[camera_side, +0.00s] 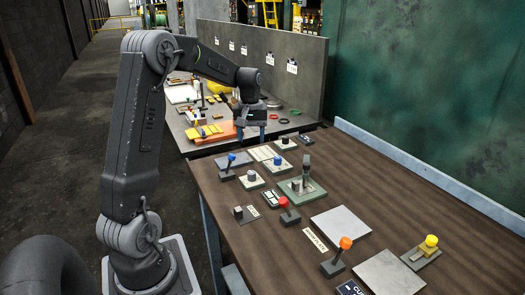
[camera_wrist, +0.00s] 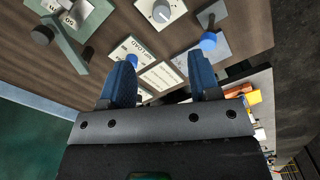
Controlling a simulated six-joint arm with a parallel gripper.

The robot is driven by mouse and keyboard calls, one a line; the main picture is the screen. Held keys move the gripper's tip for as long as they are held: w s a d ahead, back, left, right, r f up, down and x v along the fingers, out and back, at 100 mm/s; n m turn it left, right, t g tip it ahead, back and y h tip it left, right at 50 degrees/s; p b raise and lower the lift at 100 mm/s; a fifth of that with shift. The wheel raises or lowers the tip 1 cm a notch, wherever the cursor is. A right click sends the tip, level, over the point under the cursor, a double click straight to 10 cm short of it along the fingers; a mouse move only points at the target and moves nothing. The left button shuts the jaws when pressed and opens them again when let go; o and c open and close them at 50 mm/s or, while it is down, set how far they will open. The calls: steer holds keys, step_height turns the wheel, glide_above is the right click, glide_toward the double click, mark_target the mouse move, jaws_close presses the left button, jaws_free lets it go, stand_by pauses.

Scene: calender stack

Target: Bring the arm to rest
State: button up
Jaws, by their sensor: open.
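My gripper (camera_side: 252,133) hangs at the far end of the brown work table (camera_side: 290,245) in the side view, above the gap by the grey table behind. In the wrist view its two blue fingers (camera_wrist: 162,85) are spread apart, with nothing between them. Below and beyond the fingers lie a white label plate (camera_wrist: 160,76) and a blue-knobbed control (camera_wrist: 208,42). My gripper looks clear of the controls.
The brown table carries several levers and knobs, among them a red-topped lever (camera_side: 284,203), an orange-topped lever (camera_side: 345,243) and a yellow knob (camera_side: 431,241). A grey panel (camera_side: 305,75) stands behind the cluttered grey table.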

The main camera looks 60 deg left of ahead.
steer(key=s+d+r+m+t, duration=0.1)
steer(key=d+r+m, duration=0.3)
steer(key=d, duration=0.6)
steer(key=s+d+r+m+t, duration=0.1)
steer(key=s+d+m+t, duration=0.1)
steer(key=s+d+m, duration=0.2)
steer(key=s+d+r+m+t, duration=0.2)
steer(key=s+d+m, duration=0.2)
steer(key=s+d, duration=0.7)
steer(key=d, duration=0.4)
steer(key=shift+d+t, duration=0.3)
steer(key=shift+c, duration=0.5)
stand_by(1.2)
